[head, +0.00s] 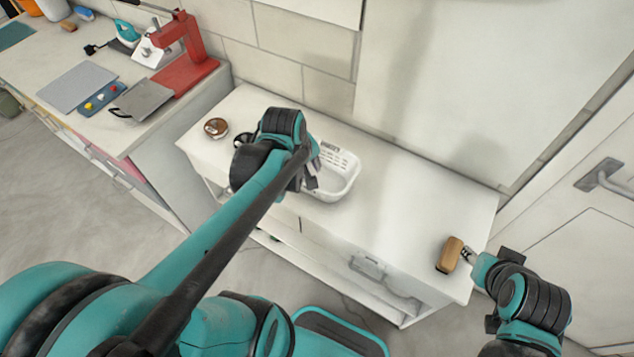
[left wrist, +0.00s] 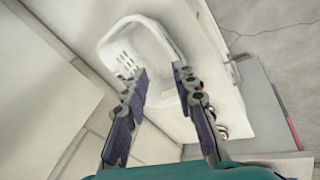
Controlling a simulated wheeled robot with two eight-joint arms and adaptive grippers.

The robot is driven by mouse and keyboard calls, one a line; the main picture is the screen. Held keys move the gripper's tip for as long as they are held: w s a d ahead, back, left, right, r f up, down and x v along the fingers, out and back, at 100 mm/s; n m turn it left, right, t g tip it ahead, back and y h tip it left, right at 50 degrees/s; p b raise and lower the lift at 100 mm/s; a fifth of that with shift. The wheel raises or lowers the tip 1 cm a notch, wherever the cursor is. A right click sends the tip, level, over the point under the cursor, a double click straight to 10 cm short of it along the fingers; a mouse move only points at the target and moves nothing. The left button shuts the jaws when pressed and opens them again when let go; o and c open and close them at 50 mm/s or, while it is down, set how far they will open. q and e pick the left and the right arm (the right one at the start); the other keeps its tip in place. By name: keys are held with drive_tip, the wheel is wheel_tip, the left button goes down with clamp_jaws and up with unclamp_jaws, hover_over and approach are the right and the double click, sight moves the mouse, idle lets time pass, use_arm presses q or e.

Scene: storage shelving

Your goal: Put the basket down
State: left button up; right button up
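The white plastic basket (head: 340,186) with slotted sides sits upright on the top of the white cabinet (head: 420,195), in the middle left part. My left gripper (head: 308,180) is at the basket's left end and hides part of it. In the left wrist view the basket (left wrist: 118,52) lies beyond my left gripper (left wrist: 160,72). The two fingers are spread apart, with the near end of the basket between and behind them. I cannot tell whether they touch it. My right gripper (head: 468,256) is at the cabinet's right end, against a brown block-like object (head: 449,254); its grip is unclear.
A small round brown-topped item (head: 216,127) stands at the cabinet's left end. A counter (head: 65,55) at the left holds a red press (head: 185,50) and several tools. A tiled wall (head: 300,40) is behind.

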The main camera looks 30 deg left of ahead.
use_arm(q)
drive_tip(key=s+d+r+m+t, duration=0.3)
drive_tip(key=s+d+m, duration=0.3)
drive_tip(key=m, duration=0.6)
drive_tip(key=shift+s+d+r, duration=0.25)
drive_tip(key=shift+d+r, duration=0.3)
drive_tip(key=shift+d, duration=0.15)
use_arm(e)
drive_tip(key=shift+s, duration=0.1)
